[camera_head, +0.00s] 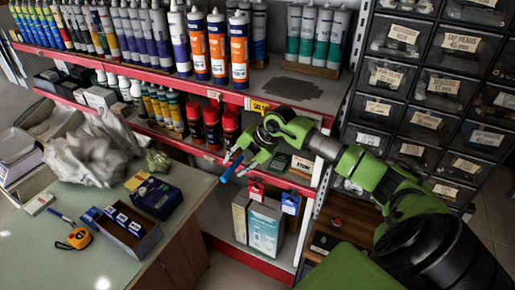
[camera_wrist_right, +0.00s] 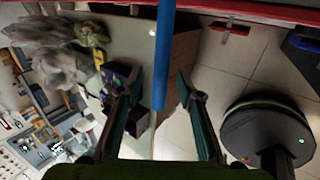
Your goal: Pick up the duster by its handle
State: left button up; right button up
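The duster shows only as a blue rod-like handle (camera_head: 232,167), which sticks out at the lower left of my right gripper (camera_head: 237,164) in front of the shelves. Its head is not visible. In the right wrist view the handle (camera_wrist_right: 163,50) comes down from the top edge and its end lies between the fingers of my right gripper (camera_wrist_right: 158,82). The fingers are apart, with a gap on each side of the handle. I cannot tell how far the handle is in depth from the fingertips. My left gripper is not in view.
Red-edged shelves (camera_head: 180,81) hold tubes and cans close to my right arm. Small boxes (camera_head: 265,225) stand on the lower shelf. A drawer rack (camera_head: 430,85) is at right. A counter (camera_head: 60,255) at left carries a crumpled grey cloth (camera_head: 88,155), boxes and a tape measure (camera_head: 79,239).

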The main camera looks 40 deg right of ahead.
jog(key=shift+p+x, duration=0.35)
jog(key=shift+x, duration=1.15)
jog(key=shift+s, duration=0.1)
grip_shut()
jog(key=shift+r, duration=0.1)
